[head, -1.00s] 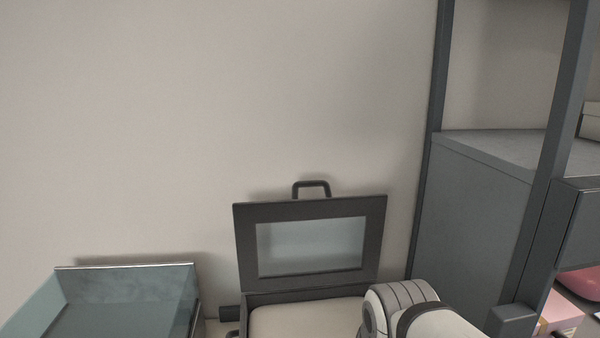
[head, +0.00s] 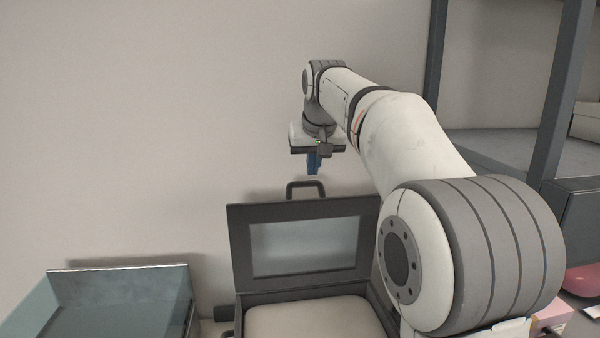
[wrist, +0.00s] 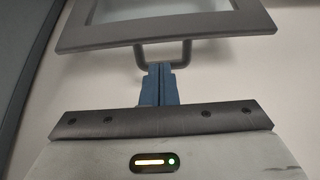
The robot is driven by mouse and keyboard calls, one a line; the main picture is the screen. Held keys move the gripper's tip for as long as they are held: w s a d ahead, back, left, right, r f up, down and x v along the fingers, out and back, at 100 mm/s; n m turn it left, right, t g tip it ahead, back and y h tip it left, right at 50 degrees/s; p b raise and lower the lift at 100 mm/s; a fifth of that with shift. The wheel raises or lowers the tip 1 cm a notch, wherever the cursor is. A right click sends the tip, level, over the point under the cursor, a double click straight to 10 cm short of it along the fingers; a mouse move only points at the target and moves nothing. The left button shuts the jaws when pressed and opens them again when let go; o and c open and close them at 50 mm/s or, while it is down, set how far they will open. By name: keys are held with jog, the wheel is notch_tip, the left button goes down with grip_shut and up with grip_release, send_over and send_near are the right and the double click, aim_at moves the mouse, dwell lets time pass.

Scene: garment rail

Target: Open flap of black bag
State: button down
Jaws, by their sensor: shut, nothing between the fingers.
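The black bag (head: 240,250) is a dark case at the lower middle of the head view. Its flap (head: 236,228) stands raised, with a pale window in its middle and a dark loop handle (head: 306,184) on its top edge. My gripper (head: 314,170) has blue fingers and points down just above the handle in the head view. In the wrist view my gripper's fingers (wrist: 158,84) are together and empty, and the handle (wrist: 187,52) lies just beyond their tips. I cannot tell whether they touch it. The flap's frame (wrist: 165,33) shows above.
A pale cushion-like surface (head: 310,318) fills the open case. A glass-sided tray (head: 130,290) stands at the left. A dark shelf unit (head: 560,100) is at the right, with a pink object (head: 583,279) low down. The wall above the tray is clear.

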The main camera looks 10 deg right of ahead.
jog(key=w+r, duration=0.2)
jog(key=w, duration=0.3)
jog(key=shift+t, duration=0.3)
jog(key=p+x, duration=0.1)
jog(key=x, duration=0.8)
jog(key=shift+w+f, duration=0.15)
jog(key=shift+w, duration=0.1)
